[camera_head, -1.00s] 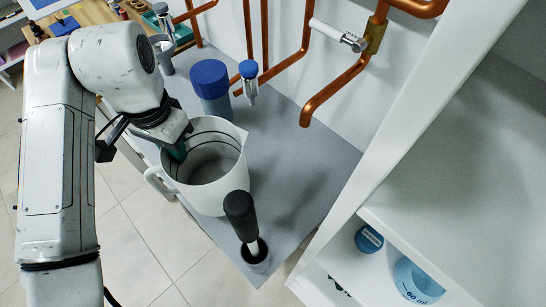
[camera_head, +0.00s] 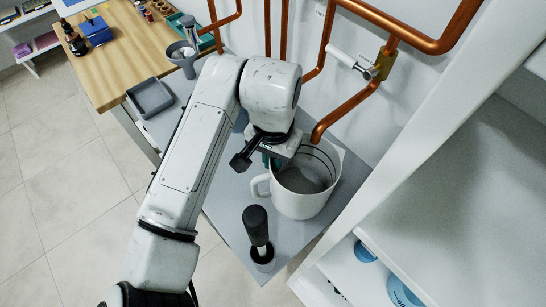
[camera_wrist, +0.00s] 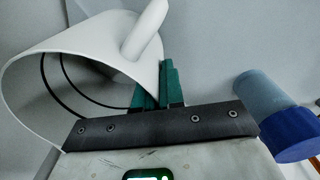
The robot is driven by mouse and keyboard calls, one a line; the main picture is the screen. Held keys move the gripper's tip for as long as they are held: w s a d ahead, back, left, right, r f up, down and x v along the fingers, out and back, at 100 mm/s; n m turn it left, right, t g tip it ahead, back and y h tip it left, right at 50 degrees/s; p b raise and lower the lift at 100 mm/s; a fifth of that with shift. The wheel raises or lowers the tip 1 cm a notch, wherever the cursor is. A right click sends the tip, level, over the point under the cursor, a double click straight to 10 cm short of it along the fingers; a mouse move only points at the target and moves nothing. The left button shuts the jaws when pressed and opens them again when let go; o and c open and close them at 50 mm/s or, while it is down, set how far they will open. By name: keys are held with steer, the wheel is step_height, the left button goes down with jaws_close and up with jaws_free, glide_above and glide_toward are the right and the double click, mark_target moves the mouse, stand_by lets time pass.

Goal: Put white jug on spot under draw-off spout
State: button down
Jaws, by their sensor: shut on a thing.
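The white jug (camera_head: 305,203) is upright at the right part of the grey counter, its handle toward the left. My gripper (camera_head: 275,163) is shut on its rim wall at the left; the green fingers (camera_wrist: 158,85) pinch the wall in the wrist view, where the jug (camera_wrist: 35,70) appears tilted. The open end of the copper draw-off spout (camera_head: 317,137) shows at the jug's back rim in the head view. I cannot tell whether the jug touches the counter.
A black-handled tool (camera_head: 255,225) stands in a small holder (camera_head: 263,257) in front of the jug. A blue-capped bottle (camera_wrist: 290,135) shows in the wrist view, mostly behind my arm in the head view. A grey tray (camera_head: 150,97) lies further left. White shelving (camera_head: 375,272) borders the right.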

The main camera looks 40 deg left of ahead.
steer(key=shift+f, duration=0.55)
steer(key=c, duration=1.3)
jaws_free()
steer(key=shift+f, duration=0.1)
steer(key=shift+o, duration=0.2)
step_height(320, 180, up, 12)
steer(key=shift+r+b, duration=0.15)
steer(key=shift+b, duration=0.4)
